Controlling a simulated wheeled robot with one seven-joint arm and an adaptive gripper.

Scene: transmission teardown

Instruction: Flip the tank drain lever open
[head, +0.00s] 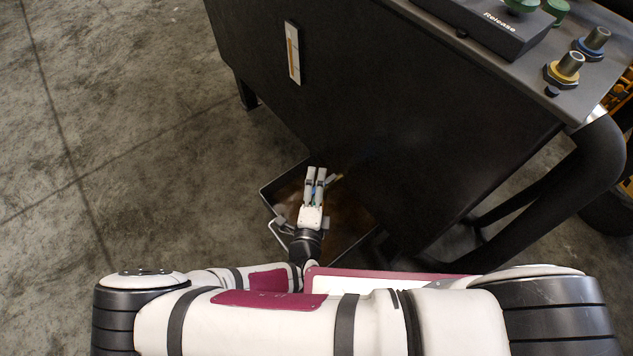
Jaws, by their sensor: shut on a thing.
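The black tank (400,110) fills the upper middle and right of the head view. My gripper (316,174) is low at the tank's near lower side, with its fingers pointing toward the tank. The fingers are close together and shut on what appears to be the drain lever (335,179). Only a small pale yellowish bit of it shows just right of the fingertips. The rest of the lever is hidden by the fingers or too small to tell, so its angle cannot be read.
A dark drip tray (268,194) with a brownish inside lies on the floor under my gripper. A level gauge (292,52) is on the tank's side. A "Release" box (480,25) and fittings (565,68) are on top. A thick black pipe (585,175) bends down at right. The concrete floor at left is clear.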

